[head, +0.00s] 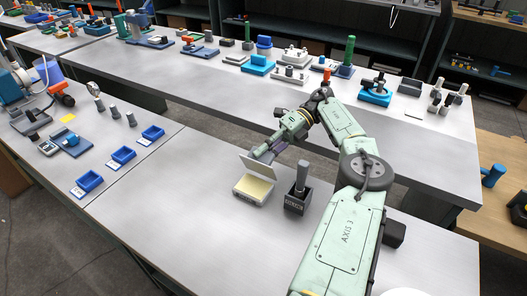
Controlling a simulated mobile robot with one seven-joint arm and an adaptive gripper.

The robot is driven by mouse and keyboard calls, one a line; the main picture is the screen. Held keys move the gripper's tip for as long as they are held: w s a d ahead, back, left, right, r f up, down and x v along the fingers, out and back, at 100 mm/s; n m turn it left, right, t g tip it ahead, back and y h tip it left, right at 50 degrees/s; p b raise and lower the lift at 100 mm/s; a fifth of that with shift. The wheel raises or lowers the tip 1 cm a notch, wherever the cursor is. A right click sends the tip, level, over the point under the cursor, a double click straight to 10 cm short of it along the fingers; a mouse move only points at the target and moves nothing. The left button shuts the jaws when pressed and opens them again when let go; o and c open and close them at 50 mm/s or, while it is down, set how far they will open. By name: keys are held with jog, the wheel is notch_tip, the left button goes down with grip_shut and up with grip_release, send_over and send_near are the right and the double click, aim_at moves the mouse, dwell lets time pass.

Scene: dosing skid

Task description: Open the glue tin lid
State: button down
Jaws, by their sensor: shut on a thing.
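The glue tin (252,191) is a low, pale rectangular box on the near grey bench, with a cream-coloured surface showing on top. Its thin grey lid (257,166) stands raised and tilted along the tin's far side. My gripper (264,153) is at the lid's upper edge, behind the tin, and is shut on the lid. The fingertips are small and partly hidden by the lid, so the exact grip point is unclear.
A dark block with an upright handle (298,193) stands just right of the tin, close to my arm. Blue trays (122,155) sit to the left. The bench (190,215) left of the tin is clear. A far bench carries many fittings.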

jog(key=c, duration=1.5)
grip_release()
jog(key=shift+o, duration=1.1)
jog(key=r, duration=0.7)
jog(key=shift+w, duration=0.25)
jog(key=r, duration=0.1)
jog(key=s+r, duration=0.1)
jog(key=shift+r, duration=0.35)
jog(key=shift+c, duration=1)
jog(key=shift+w, duration=0.3)
jog(key=shift+s+r, duration=0.1)
jog(key=shift+r, duration=0.15)
jog(key=shift+f, duration=0.1)
